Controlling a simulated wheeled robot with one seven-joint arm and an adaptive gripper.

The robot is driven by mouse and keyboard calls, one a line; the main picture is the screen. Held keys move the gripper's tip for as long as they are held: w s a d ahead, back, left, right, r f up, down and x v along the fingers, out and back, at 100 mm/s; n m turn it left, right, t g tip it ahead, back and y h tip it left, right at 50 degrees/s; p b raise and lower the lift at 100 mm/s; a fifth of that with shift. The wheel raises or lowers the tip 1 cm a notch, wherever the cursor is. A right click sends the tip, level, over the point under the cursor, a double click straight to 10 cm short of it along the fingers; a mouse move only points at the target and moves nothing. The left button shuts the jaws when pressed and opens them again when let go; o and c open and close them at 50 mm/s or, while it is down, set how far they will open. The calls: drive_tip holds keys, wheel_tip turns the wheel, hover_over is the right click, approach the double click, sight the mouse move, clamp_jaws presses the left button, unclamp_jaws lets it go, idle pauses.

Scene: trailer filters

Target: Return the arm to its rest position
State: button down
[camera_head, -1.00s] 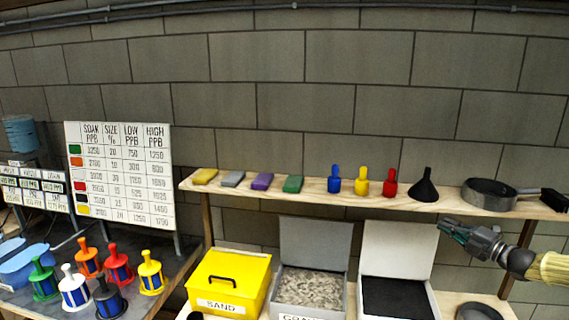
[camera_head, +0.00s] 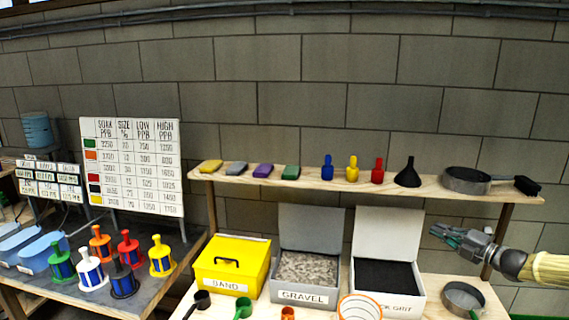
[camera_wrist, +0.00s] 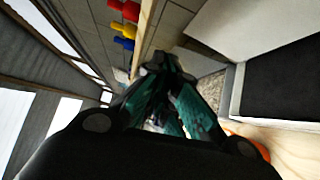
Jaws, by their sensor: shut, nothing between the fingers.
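My gripper (camera_head: 447,236) is at the right in the head view, in front of the wall and below the right part of the wooden shelf. Its fingers point left and are shut with nothing between them. My arm reaches in from the right edge. In the wrist view my gripper (camera_wrist: 165,85) shows its teal fingers close together, with the black grit box (camera_wrist: 285,85) to the right. The fingers stand above and right of the black grit box in the head view (camera_head: 385,280), apart from it. Most of my arm is out of view.
The shelf (camera_head: 440,193) holds colored blocks, small bottles, a funnel (camera_head: 408,172), a pan (camera_head: 466,180) and a brush. Below stand the yellow sand box (camera_head: 231,268), the gravel box (camera_head: 308,270), scoops and a round pan (camera_head: 463,297). Filters stand on the left table (camera_head: 170,285).

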drive_tip(key=s+a+f+n+g, duration=0.3)
drive_tip(key=a+f+n, duration=0.1)
drive_tip(key=a+f, duration=0.4)
drive_tip(key=s+a+f+n+g, duration=0.3)
drive_tip(key=a+f+n+g, duration=0.1)
drive_tip(key=a+f, duration=0.5)
drive_tip(key=s+a+f+n+g+h, duration=0.35)
drive_tip(key=s+a+f+n, duration=0.45)
drive_tip(key=s+f, duration=0.45)
drive_tip(key=s+a+f+n+g+h, duration=0.1)
drive_tip(key=s+f+n+g+h, duration=0.1)
drive_tip(key=s+f+n, duration=0.45)
drive_tip(key=s+a+f+n+g+h, duration=0.2)
drive_tip(key=s+f+n+h, duration=0.15)
drive_tip(key=s+n, duration=0.6)
drive_tip(key=s+d+n+h, duration=0.1)
drive_tip(key=s+n+h, duration=0.1)
drive_tip(key=s+n, duration=1.5)
drive_tip(key=s+f+m+b, duration=0.3)
drive_tip(key=s+f+b, duration=0.1)
drive_tip(key=f+b, duration=0.6)
drive_tip(key=shift+f+m, duration=0.3)
drive_tip(key=shift+f, duration=0.15)
